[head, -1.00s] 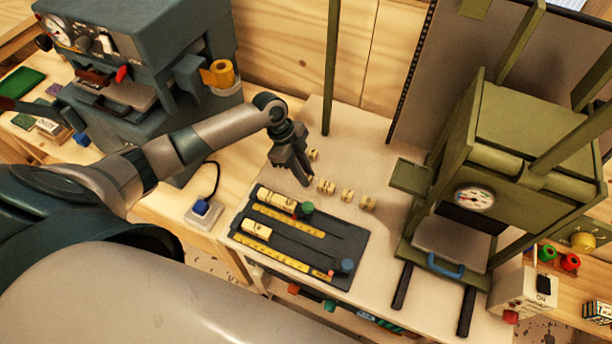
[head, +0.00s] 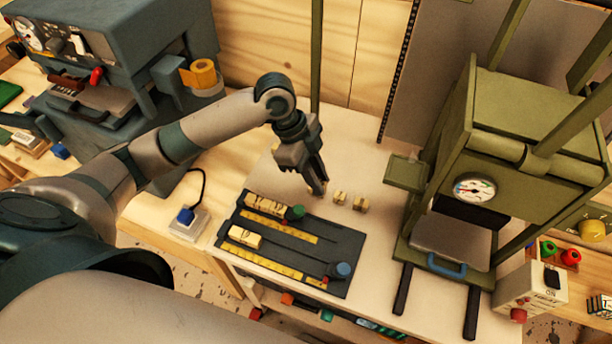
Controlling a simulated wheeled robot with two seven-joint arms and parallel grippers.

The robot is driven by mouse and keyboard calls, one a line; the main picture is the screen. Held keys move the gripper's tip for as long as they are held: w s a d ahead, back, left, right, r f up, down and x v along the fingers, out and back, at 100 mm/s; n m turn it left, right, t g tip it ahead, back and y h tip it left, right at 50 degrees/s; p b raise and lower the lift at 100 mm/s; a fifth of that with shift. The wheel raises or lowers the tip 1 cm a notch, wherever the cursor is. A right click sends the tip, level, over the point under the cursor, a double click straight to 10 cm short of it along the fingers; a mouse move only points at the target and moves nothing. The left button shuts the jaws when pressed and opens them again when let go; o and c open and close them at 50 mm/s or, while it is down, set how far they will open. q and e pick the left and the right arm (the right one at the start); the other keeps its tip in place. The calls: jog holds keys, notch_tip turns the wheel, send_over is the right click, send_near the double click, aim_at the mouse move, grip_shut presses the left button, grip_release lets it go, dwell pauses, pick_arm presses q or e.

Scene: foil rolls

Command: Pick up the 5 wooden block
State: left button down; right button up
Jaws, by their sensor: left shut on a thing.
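My left gripper (head: 319,190) points down at the pale worktop, shut on a small wooden block that its fingers mostly hide. I cannot read the mark on that block. Just right of the fingers, a wooden block (head: 340,197) and another wooden block (head: 361,204) stand apart on the worktop. They carry dark marks too small to read. A dark grey holder (head: 290,243) lies in front of the gripper. It holds a row of wooden blocks (head: 265,205) by a green knob and a shorter row (head: 245,237) nearer me. My right gripper is not in view.
A green press (head: 520,125) with a gauge stands at the right, its small shelf (head: 404,171) near the blocks. A grey-blue machine (head: 110,60) stands at the left. A thin green post (head: 317,60) rises behind the gripper. The worktop behind the loose blocks is clear.

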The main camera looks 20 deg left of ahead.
pick_arm(q)
jog(key=shift+s+d+r, duration=0.45)
jog(key=shift+d+r, duration=0.15)
jog(key=shift+d, duration=0.25)
